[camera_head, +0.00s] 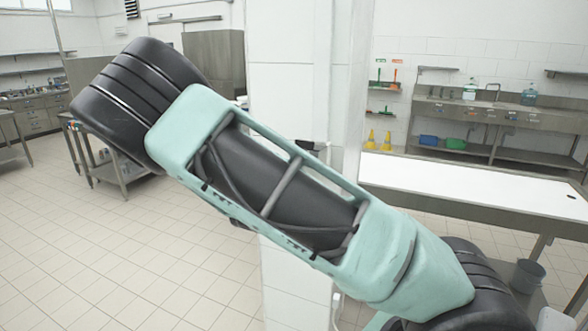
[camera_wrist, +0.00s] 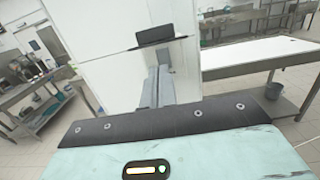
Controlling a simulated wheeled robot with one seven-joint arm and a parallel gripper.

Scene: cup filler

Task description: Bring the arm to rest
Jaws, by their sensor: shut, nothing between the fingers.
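My arm, with teal covers and black joints, crosses the middle of the head view from upper left to lower right, and no object shows held in it. My gripper (camera_wrist: 155,38) is in the upper middle of the wrist view. Its grey fingers are shut with nothing between them, and a dark piece shows at the far end. A white wall or pillar stands behind the fingers in that view; I cannot tell the gap to it.
A white pillar (camera_head: 283,50) stands behind my arm. A table with a white top (camera_head: 470,188) is at the right, with a grey bucket (camera_head: 527,275) below it. A metal cart (camera_head: 120,172) stands at the left. The tiled floor (camera_head: 110,250) at lower left is clear.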

